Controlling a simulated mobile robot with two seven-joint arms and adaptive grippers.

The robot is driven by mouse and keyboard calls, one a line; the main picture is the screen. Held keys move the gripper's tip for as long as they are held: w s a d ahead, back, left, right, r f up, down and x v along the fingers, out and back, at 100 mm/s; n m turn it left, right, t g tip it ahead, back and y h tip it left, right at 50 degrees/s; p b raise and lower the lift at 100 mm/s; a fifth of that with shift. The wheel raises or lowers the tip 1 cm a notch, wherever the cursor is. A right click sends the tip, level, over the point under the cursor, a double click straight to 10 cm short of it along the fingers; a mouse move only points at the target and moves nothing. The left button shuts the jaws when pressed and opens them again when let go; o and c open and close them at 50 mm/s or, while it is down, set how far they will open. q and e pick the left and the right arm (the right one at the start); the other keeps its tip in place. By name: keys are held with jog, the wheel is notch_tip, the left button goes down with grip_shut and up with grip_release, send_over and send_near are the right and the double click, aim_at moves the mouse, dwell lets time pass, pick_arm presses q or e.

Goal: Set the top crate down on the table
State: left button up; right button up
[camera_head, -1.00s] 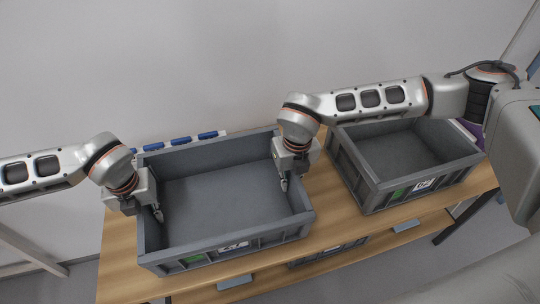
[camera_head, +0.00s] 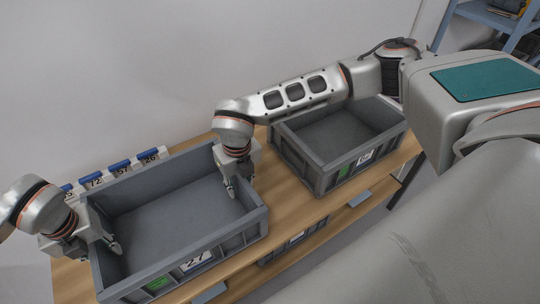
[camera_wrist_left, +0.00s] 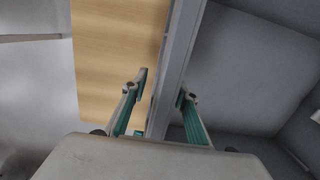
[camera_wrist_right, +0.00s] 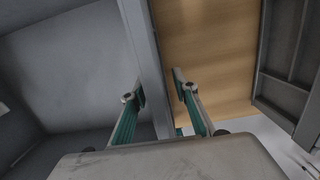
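A grey crate (camera_head: 258,217) labelled 27, with a green tag on its front, appears to rest upright on the wooden table (camera_head: 310,207) at the left. It is empty. No crate is stacked on it. My left gripper (camera_head: 114,246) is at its left wall and my right gripper (camera_head: 230,190) is at its right wall. In the left wrist view the fingers (camera_wrist_left: 163,90) straddle the wall (camera_wrist_left: 178,60), with a gap on the table side. In the right wrist view the fingers (camera_wrist_right: 155,90) straddle the other wall (camera_wrist_right: 143,50), also with a gap. Both look open.
A second empty grey crate (camera_head: 318,178) stands to the right on the table, with bare wood between the crates. A row of blue-and-white number tags (camera_head: 120,165) lies behind the first crate. A lower shelf (camera_head: 235,291) holds another crate. Blue shelving (camera_head: 490,22) stands at the back right.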

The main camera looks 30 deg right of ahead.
pick_arm(q)
jog(key=r, duration=0.7)
jog(key=s+r, duration=0.1)
jog(key=r, duration=0.2)
jog(key=shift+r, duration=0.55)
pick_arm(e)
jog(key=shift+r, duration=0.6)
jog(key=r, duration=0.7)
jog(key=s+r, duration=0.1)
jog(key=r, duration=0.2)
jog(key=shift+r, duration=0.4)
jog(key=shift+s, duration=0.1)
